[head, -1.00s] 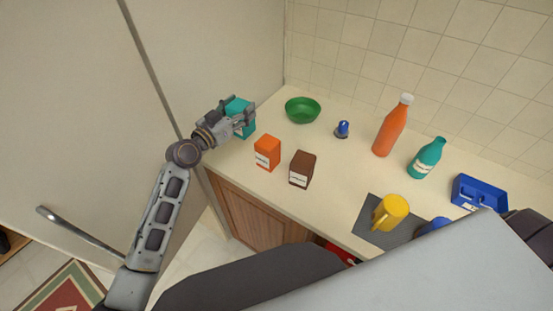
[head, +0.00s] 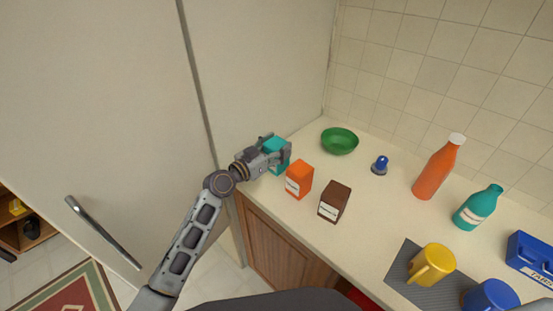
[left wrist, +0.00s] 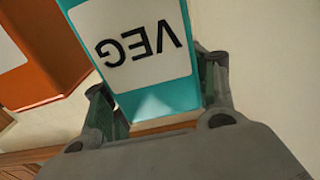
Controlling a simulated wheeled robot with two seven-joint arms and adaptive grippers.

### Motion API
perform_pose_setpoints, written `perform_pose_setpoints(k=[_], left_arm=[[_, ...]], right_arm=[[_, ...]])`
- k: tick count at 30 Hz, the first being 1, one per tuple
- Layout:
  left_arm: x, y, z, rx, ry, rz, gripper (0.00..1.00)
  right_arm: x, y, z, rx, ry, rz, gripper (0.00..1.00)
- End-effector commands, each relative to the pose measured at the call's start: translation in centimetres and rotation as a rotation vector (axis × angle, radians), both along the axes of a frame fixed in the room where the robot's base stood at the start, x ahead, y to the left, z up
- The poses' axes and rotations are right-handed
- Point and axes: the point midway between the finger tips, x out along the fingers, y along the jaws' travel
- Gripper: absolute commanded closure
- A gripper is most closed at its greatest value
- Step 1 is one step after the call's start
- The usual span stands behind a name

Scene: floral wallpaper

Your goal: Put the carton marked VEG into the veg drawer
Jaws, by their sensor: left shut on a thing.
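The teal carton (head: 277,150) is at the left end of the counter, beside the fridge side. In the left wrist view its white label reads VEG, upside down, on the teal carton (left wrist: 140,50). My left gripper (head: 276,153) is shut on it, with a finger on each side; the fingers also show in the left wrist view (left wrist: 160,100). I cannot tell whether the carton touches the counter. No veg drawer shows. My right gripper is not in view.
An orange carton (head: 299,180) stands close to the right of the teal one, then a brown carton (head: 334,202). A green bowl (head: 340,141) lies behind. The closed fridge (head: 100,110) with a bar handle (head: 103,232) fills the left.

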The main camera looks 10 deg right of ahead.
Motion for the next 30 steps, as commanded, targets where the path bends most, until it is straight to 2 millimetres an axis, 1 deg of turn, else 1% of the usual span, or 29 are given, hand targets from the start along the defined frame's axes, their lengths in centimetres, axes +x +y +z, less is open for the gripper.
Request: perform_pose_setpoints(k=[6, 14, 23, 26, 30], left_arm=[[0.0, 0.0, 0.1, -0.002, -0.003, 0.001, 0.76], [0.0, 0.0, -0.2, -0.001, -0.002, 0.000, 0.76], [0.0, 0.0, -2.2, -0.002, -0.001, 0.001, 0.76], [0.0, 0.0, -3.0, -0.002, -0.001, 0.001, 0.76], [0.0, 0.0, -3.6, -0.001, -0.002, 0.001, 0.76]], right_arm=[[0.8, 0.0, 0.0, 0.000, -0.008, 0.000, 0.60], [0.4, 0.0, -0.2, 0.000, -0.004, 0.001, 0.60], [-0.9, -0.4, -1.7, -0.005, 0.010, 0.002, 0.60], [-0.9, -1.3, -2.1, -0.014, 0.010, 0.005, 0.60], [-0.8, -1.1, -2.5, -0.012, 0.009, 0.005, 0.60]])
